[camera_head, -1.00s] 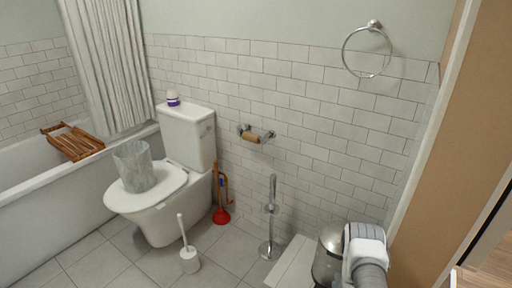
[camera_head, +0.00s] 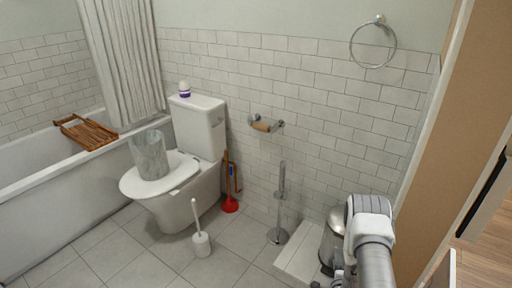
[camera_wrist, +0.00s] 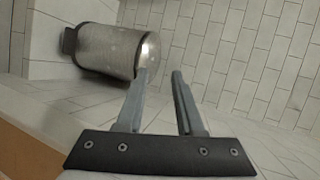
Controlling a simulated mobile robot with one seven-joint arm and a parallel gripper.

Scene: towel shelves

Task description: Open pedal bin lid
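The pedal bin (camera_head: 331,243) is a metal cylinder standing on the floor near the tiled wall in the head view, partly hidden behind my arm. In the wrist view the bin (camera_wrist: 103,50) appears lying sideways because of the camera's angle. Its shiny domed lid (camera_wrist: 148,54) looks closed, and a dark part (camera_wrist: 69,41) shows at its base end. My gripper (camera_wrist: 160,74) has two grey fingers apart with nothing between them. The left fingertip appears close to the lid's edge; I cannot tell whether it touches.
A pale tiled ledge (camera_head: 299,254) is left of the bin. A metal stand (camera_head: 279,206), toilet brush (camera_head: 201,243), red plunger (camera_head: 230,205) and toilet (camera_head: 178,205) are further left. A brown door or panel (camera_head: 445,130) bounds the right.

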